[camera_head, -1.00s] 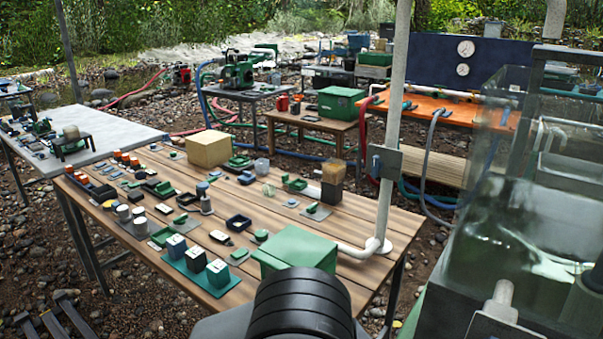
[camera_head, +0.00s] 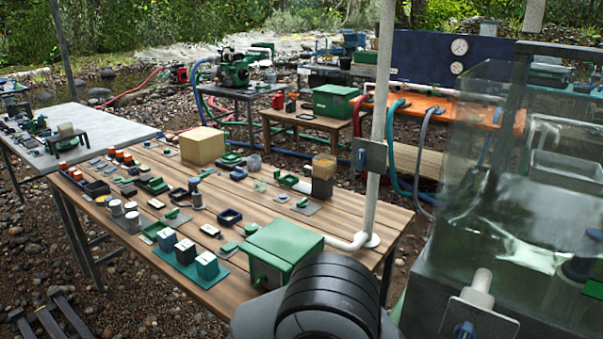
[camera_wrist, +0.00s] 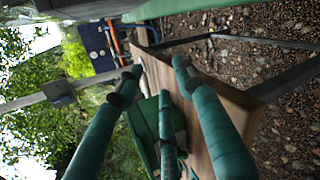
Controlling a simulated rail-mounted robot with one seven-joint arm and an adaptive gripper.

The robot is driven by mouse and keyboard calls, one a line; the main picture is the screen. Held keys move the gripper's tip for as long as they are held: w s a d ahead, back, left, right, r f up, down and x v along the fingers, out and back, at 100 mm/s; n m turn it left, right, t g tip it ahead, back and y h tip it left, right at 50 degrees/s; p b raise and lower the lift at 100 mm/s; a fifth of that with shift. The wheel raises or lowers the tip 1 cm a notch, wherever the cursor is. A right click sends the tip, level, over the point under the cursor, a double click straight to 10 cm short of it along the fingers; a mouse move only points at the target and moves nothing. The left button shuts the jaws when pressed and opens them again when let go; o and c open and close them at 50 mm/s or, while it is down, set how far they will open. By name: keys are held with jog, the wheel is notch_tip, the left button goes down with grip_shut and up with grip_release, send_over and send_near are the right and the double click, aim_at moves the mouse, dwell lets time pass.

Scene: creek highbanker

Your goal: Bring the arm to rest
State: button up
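My gripper (camera_wrist: 157,78) shows in the wrist view as three teal fingers with dark joints. The fingers are spread with their tips apart, and I see nothing held between them. A green box (camera_wrist: 143,118) and the wooden table (camera_wrist: 232,95) lie beyond the fingers; I cannot tell the exact distance. In the head view a black ribbed part of my arm (camera_head: 328,300) is at the bottom middle, in front of the wooden table (camera_head: 225,275). The gripper itself is hidden or out of frame there.
The green box (camera_head: 285,252) stands near the table's right end, close to my arm. A white upright pipe (camera_head: 380,130) rises behind it. A water-filled clear tank (camera_head: 490,200) stands at right. Several small parts crowd the table.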

jog(key=shift+s+a+f+g+y+b, duration=0.1)
jog(key=shift+s+a+f+y+b, duration=0.2)
jog(key=shift+a, duration=0.25)
jog(key=shift+s+a+f+g+y+b, duration=0.1)
jog(key=shift+s+a+y+b, duration=0.2)
jog(key=shift+a, duration=0.3)
jog(key=shift+s+a+f+g+y+b, duration=0.1)
jog(key=shift+s+a+f+y+b, duration=0.1)
jog(key=shift+a+y, duration=0.3)
jog(key=shift+c, duration=0.4)
